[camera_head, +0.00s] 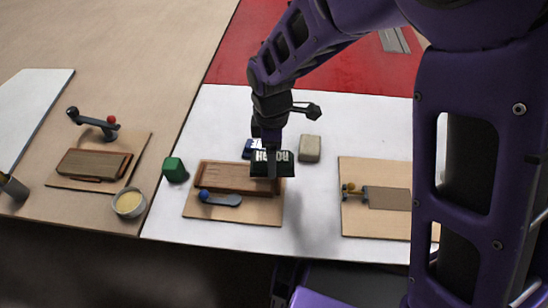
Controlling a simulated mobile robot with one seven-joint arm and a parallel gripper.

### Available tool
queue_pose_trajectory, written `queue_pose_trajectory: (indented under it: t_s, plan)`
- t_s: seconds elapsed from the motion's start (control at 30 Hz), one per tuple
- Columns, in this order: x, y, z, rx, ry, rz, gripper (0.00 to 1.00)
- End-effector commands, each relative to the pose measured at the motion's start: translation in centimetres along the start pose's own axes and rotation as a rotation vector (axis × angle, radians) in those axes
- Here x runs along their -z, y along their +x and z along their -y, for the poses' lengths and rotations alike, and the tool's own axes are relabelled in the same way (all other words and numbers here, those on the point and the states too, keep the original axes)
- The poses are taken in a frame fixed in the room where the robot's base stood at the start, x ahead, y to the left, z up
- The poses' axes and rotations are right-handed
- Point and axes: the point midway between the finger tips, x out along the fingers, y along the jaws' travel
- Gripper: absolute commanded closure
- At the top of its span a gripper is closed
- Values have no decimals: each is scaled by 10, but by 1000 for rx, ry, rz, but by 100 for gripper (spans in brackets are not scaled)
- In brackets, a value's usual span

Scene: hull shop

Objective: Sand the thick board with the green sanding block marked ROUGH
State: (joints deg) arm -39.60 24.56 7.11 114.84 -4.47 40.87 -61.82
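My gripper (273,158) reaches down from above over the middle workpiece. It appears shut on a dark block (286,168) with white lettering, upside down, that seems to read ROUGH; its green colour does not show clearly. The block is at the right back end of a thick reddish-brown board (233,180); I cannot tell whether it touches the board. The board lies on a plywood base (240,215), with a blue-knobbed clamp (221,199) at its front edge. A blue block (248,149) with white lettering stands behind, partly hidden by the gripper.
A beige block (310,148) stands right of the gripper. A plain green block (175,170) stands left of the board. Another clamped board (92,164) and a round tub (129,203) are at left. A thin clamped panel (388,198) lies at right, partly behind my arm.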

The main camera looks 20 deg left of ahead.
Motion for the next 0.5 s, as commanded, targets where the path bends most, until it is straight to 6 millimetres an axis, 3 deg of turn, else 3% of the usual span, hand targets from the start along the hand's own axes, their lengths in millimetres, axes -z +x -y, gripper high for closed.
queue_pose_trajectory:
  t_s: [0.2,0.5]
  plan:
    - [3,-23,-1,-1,5,0,86]
    - [4,-26,-1,-1,5,0,86]
